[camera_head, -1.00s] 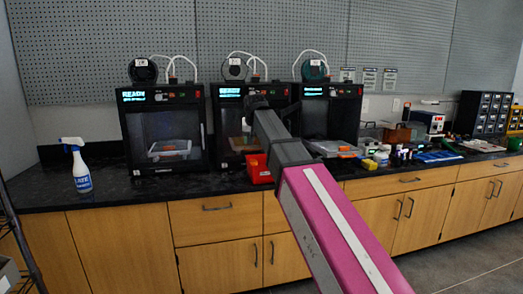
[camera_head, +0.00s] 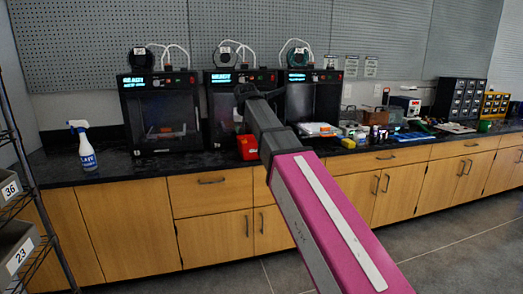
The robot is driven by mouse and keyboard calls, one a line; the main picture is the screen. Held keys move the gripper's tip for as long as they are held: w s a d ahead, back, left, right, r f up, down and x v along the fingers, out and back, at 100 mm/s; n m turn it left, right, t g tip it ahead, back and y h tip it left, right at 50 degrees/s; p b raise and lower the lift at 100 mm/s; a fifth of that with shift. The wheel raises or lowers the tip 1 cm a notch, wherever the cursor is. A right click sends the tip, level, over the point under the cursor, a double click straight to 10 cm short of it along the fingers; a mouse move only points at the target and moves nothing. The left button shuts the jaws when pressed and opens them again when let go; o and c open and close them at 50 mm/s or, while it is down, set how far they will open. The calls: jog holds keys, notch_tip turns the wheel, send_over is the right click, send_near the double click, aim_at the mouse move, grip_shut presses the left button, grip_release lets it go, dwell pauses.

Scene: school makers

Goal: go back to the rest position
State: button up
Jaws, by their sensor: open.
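My arm, pink and grey, reaches up from the lower right of the head view toward the counter. My gripper (camera_head: 246,92) is at its far end, in front of the middle black 3D printer (camera_head: 223,105). The gripper is small and dark against the printer, so its fingers are hard to make out. I see nothing held in it.
Black printers also stand left (camera_head: 160,112) and right (camera_head: 312,100) on the dark counter (camera_head: 115,166). A spray bottle (camera_head: 84,148), a red bin (camera_head: 247,147) and drawer organizers (camera_head: 460,98) stand there too. A wire shelf (camera_head: 38,190) is at the left. Grey floor (camera_head: 440,255) is clear at right.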

jog(key=s+d+f+g, duration=0.1)
jog(key=s+d+f, duration=0.1)
jog(key=d+f, duration=0.5)
jog(key=s+d+f+g, duration=0.1)
jog(key=s+d+f, duration=0.1)
jog(key=f, duration=0.8)
jog(key=s+d+f+g, duration=0.1)
jog(key=s+d+f, duration=0.3)
jog(key=f, duration=0.5)
jog(key=s+d+f+g, duration=0.1)
jog(key=s+d+f, duration=0.5)
jog(key=f, duration=0.3)
jog(key=s+d+f+m+g, duration=0.1)
jog(key=s+d+f, duration=0.5)
jog(key=s+f, duration=0.3)
jog(key=shift+s+d+f+g+h, duration=0.2)
jog(key=shift+s+f+g+h, duration=0.15)
jog(key=shift+f, duration=0.45)
